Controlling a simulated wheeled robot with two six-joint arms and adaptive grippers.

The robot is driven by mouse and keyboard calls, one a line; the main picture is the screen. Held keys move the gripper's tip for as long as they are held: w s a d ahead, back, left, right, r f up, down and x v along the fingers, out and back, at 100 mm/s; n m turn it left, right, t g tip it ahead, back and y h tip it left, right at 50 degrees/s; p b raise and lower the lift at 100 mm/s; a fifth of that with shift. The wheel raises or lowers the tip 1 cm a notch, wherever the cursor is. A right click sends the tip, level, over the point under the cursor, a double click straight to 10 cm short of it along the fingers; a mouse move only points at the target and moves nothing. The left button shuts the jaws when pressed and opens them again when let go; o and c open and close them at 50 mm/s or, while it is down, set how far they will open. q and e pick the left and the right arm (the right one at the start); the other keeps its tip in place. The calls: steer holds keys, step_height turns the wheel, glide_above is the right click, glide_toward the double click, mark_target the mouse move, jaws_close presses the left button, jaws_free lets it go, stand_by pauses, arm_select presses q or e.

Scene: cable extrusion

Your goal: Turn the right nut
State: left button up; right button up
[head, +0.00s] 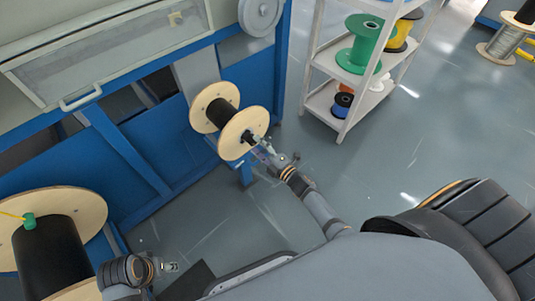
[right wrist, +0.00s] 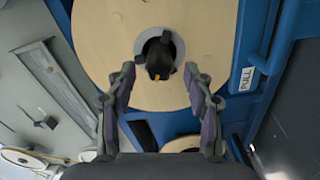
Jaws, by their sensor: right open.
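A cable spool (head: 238,146) with pale wooden flanges and black cable is mounted on the blue machine. The dark nut (head: 248,137) sits at the centre of its right flange. In the right wrist view the nut (right wrist: 159,60) shows as a black piece with a small orange mark, inside a grey ring in the flange (right wrist: 110,40). My right gripper (head: 266,150) is in front of the flange. Its fingers (right wrist: 160,90) are spread, one on each side of the nut's line and empty. My left gripper (head: 171,267) is low at the left, far from the nut; its jaws are too small to read.
A large spool (head: 85,202) with a green piece and yellow cable stands at lower left. The blue machine frame (head: 150,140) runs behind. A white shelf (head: 322,62) with coloured spools stands right of the machine. Grey floor (head: 390,160) is clear at right.

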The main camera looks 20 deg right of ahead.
steer(key=v, duration=1)
steer(key=shift+a+r, duration=0.1)
